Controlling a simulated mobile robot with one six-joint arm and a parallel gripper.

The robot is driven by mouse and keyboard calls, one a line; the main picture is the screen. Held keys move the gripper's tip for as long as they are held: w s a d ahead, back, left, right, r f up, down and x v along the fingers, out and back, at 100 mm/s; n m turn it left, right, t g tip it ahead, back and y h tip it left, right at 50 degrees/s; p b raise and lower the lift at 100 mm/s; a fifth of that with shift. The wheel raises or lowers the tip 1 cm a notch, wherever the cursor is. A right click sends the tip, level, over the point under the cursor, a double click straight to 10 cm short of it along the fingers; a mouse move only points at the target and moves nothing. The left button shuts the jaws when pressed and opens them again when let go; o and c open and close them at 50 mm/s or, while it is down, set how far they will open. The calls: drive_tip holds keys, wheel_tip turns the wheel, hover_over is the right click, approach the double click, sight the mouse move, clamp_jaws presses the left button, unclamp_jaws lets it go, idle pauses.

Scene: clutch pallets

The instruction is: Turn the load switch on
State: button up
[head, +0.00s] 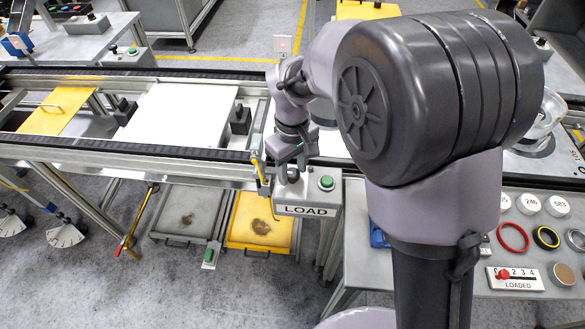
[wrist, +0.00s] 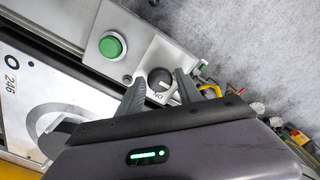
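The load switch is a round black knob (wrist: 159,79) with a white mark, on a grey box beside a green button (wrist: 112,45). Small lettering beside the knob appears to read ON; I cannot tell for sure where the mark points. My gripper (wrist: 160,84) is open, one finger on each side of the knob; contact is not clear. In the head view, my gripper (head: 291,172) is over the left part of the box labelled LOAD (head: 306,211), with the green button (head: 326,183) to its right. There the knob is mostly hidden by my gripper.
A conveyor (head: 60,149) runs behind the box, with a white plate (head: 180,112) on it. A grey table (head: 365,268) at right holds rings, numbered discs and a LOADED counter (head: 514,279). A yellow tray (head: 262,205) lies below the conveyor.

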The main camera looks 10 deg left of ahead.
clamp_jaws()
drive_tip(key=m, duration=0.5)
drive_tip(key=shift+m+p, duration=0.4)
drive_tip(key=m, duration=0.6)
idle(0.4)
drive_tip(key=shift+o, duration=2.2)
unclamp_jaws()
